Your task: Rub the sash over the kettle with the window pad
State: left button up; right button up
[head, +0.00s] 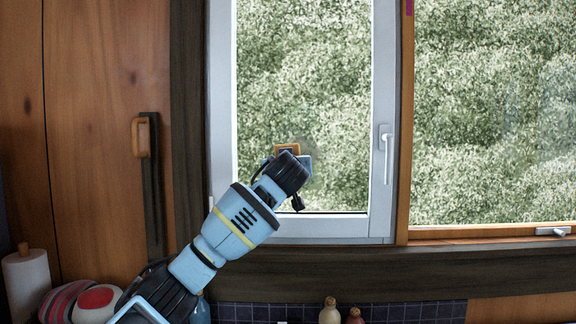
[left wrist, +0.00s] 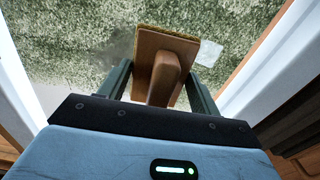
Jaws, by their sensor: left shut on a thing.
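The white-framed sash (head: 381,205) fills the middle of the head view, its handle (head: 386,145) on the right side. My left gripper (head: 288,162) reaches up in front of its lower glass. It is shut on the window pad (head: 287,149), a brown block with a grip; in the left wrist view the pad (left wrist: 172,47) shows between the two fingers (left wrist: 160,82). The pad is at or close to the glass; exact contact is unclear. A faint greyish haze shows on the glass around it. A pale patch (left wrist: 208,53) shows beside the pad. I cannot make out the kettle for certain. My right gripper is out of view.
A second, wood-framed window (head: 490,232) is at the right. Below are dark tiles (head: 400,311), two bottles (head: 330,312) (head: 355,316), a paper roll (head: 27,280) and round red-and-white items (head: 96,302). A wooden cabinet door (head: 95,130) is at the left.

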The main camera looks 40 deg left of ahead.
aim_at(315, 161)
pick_arm(q)
jog(key=shift+w+a, duration=0.45)
jog(key=shift+w, duration=0.1)
dwell(0.4)
jog(key=w+d, duration=0.2)
jog(key=d, duration=0.1)
jog(key=shift+w, duration=0.1)
dwell(0.3)
jog(key=shift+w+d, duration=1.25)
jog(key=shift+d, duration=0.05)
